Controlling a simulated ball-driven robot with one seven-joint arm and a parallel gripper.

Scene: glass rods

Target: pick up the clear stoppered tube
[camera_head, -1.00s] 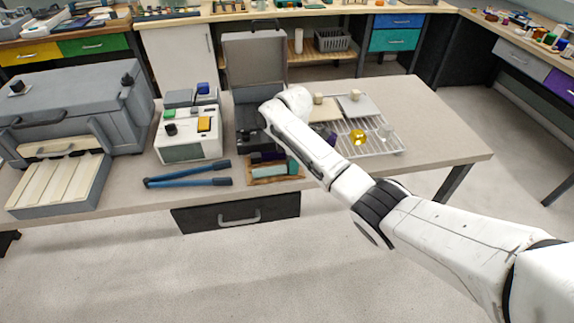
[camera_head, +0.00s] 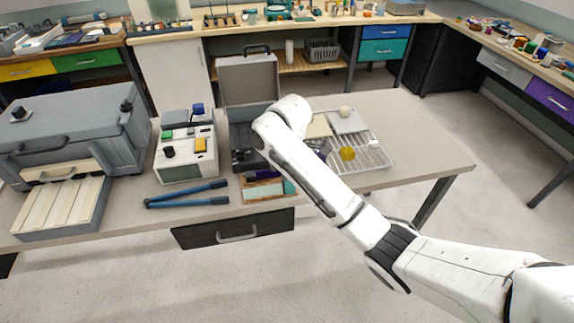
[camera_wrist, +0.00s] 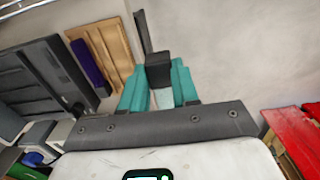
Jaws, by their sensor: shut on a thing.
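My gripper (camera_wrist: 158,88) shows in the wrist view with its two teal fingers close together. They are shut on a narrow thing with a dark block-like end and a pale, see-through part between the fingers, which I take to be the clear stoppered tube (camera_wrist: 162,99). Most of it is hidden by the fingers. A thin dark strip runs up past its dark end. In the head view, my white arm reaches across the table and its wrist covers most of the gripper, so the tube cannot be made out there.
A wooden tray (camera_wrist: 121,42) with a purple piece (camera_wrist: 90,66) lies beside the gripper. The open grey case (camera_head: 248,80) stands behind my wrist. The table's right end is clear.

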